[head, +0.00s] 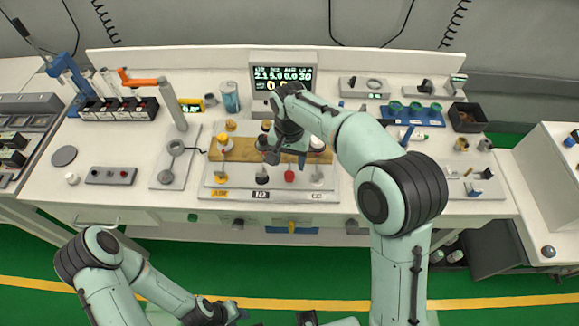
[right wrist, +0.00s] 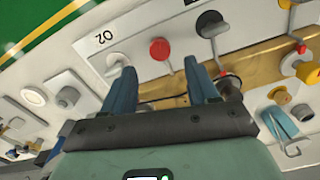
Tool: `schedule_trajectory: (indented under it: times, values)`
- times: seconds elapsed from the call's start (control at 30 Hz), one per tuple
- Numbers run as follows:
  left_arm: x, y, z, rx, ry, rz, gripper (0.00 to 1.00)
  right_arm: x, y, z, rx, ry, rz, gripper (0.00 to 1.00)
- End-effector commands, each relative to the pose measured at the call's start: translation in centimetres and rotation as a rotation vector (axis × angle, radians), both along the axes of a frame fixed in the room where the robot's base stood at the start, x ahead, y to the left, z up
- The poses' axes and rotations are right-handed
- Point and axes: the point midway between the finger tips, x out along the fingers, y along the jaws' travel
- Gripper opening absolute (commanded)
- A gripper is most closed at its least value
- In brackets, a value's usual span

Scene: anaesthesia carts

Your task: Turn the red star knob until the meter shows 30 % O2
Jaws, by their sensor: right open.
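The red star knob (head: 289,175) sits on the pale front panel below the brass-coloured strip. It also shows in the right wrist view (right wrist: 160,49) as a red round head, just beyond and between my fingertips. My right gripper (right wrist: 160,78) is open and empty, with its two blue fingers apart and not touching the knob. In the head view my right gripper (head: 283,153) hangs over the strip, close to the knob. The meter (head: 265,73) shows green digits on top; its lower yellow reading is partly hidden by my right arm. My left gripper (head: 225,311) is low at the bottom edge, its fingers unclear.
A brass strip (head: 236,149) with yellow and white fittings lies behind the knob. Black and pale knobs stand nearby on the panel. A blue clamp stand (head: 72,80) and an orange-handled post (head: 172,104) stand to the left. A black bin (head: 467,117) is at right.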

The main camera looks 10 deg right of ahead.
Motion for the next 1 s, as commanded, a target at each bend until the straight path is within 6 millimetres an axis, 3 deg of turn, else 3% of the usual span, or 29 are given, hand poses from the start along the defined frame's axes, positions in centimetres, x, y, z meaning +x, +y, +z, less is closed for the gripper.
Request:
schedule_trajectory:
  times: [0.03,0.2,0.4,1.0]
  values:
    - [0.3,0.0,0.4,0.0,-0.003,0.0,0.42,0.2,0.0,1.6,0.002,-0.007,0.0,0.59]
    - [0.8,0.0,1.1,0.0,-0.009,0.0,0.42,0.1,0.0,5.0,0.002,-0.005,0.0,0.59]
    - [1.1,0.0,1.5,0.0,-0.012,0.0,0.42,0.1,0.0,7.1,0.001,-0.002,-0.001,0.59]
    - [1.1,0.0,1.5,0.0,-0.012,0.0,0.42,0.0,0.0,7.4,0.0,0.0,-0.001,0.59]
